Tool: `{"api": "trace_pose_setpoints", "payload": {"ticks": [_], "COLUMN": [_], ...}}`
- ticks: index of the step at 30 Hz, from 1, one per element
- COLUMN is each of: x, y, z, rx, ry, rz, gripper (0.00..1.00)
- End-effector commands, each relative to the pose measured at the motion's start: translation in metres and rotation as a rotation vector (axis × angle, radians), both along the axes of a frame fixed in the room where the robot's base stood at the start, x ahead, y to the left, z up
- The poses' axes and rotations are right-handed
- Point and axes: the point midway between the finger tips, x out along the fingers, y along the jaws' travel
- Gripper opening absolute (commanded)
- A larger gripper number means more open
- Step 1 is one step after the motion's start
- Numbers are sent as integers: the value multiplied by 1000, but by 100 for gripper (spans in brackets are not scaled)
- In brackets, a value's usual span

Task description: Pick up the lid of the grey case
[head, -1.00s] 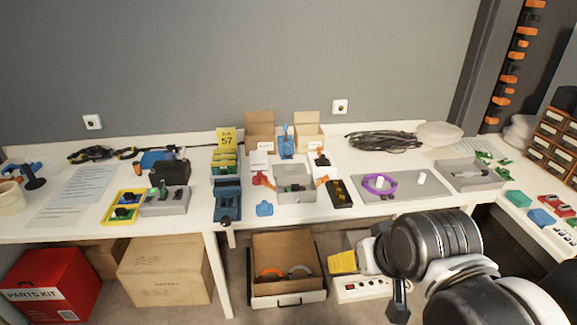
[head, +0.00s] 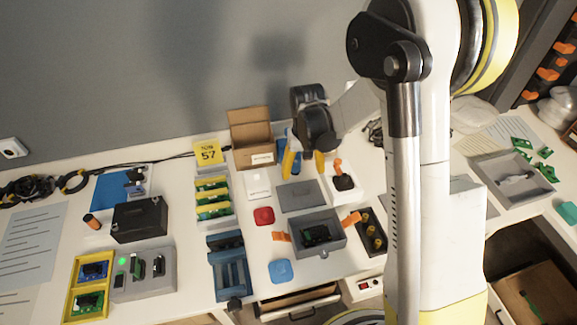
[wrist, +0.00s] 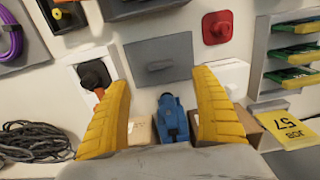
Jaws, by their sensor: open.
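The lid (head: 301,196) is a flat dark grey plate lying on the table just behind the grey case. In the wrist view the lid (wrist: 158,60) shows a low grip bar on its top. The grey case (head: 334,239) stands open, with orange latches at its sides and a dark and green board inside; only its edge shows in the wrist view. My gripper (head: 305,164) is open and empty above the table's rear part. In the wrist view its yellow fingers (wrist: 161,82) are spread wide, with the lid beyond their tips, apart from them.
A red piece (head: 264,216) and a white box (head: 257,184) lie left of the lid. A black knob on a white base (head: 343,183) is right of it. A blue item (wrist: 173,120) and cardboard boxes (head: 251,138) stand behind, close to my fingers.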

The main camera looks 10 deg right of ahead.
Motion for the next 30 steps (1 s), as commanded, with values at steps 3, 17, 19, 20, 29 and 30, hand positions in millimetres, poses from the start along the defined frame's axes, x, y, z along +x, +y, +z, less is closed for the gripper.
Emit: {"api": "trace_pose_setpoints", "payload": {"ticks": [3, 17, 19, 20, 29, 30], "x": [1, 3, 4, 5, 7, 7], "y": [0, 0, 1, 1, 1, 1], "z": [-11, -69, -79, -84, -113, -112], "rx": [0, 0, 0, 0, 0, 0], "ry": [8, 7, 7, 7, 6, 6], "rz": [-1, 0, 0, 0, 0, 0], "gripper": [76, 76, 76, 76, 76, 76]}}
